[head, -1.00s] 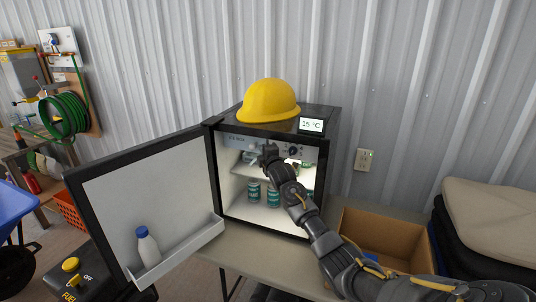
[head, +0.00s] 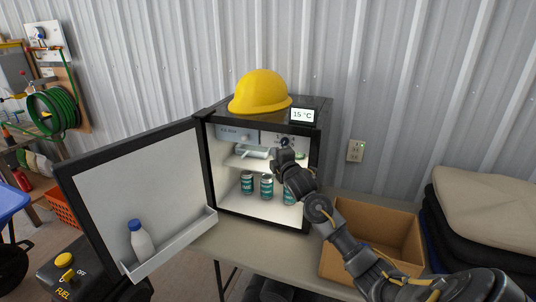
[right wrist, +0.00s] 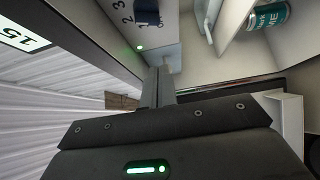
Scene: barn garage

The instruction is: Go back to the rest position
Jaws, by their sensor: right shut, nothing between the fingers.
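My right gripper (head: 287,148) is shut and empty at the front of the open mini fridge (head: 214,170), close to the dial panel at its upper right. In the right wrist view its closed fingers (right wrist: 158,85) point at the panel with the dark dial (right wrist: 146,12) and a small green light. I cannot tell whether the fingers touch the dial. The right arm reaches in from the lower right. My left gripper is not in view.
The fridge door (head: 135,190) stands open to the left with a white bottle (head: 142,243) on its shelf. Several cans (head: 247,184) stand inside. A yellow hard hat (head: 261,93) and a 15 °C display (head: 303,116) sit on top. An open cardboard box (head: 400,235) stands at the right.

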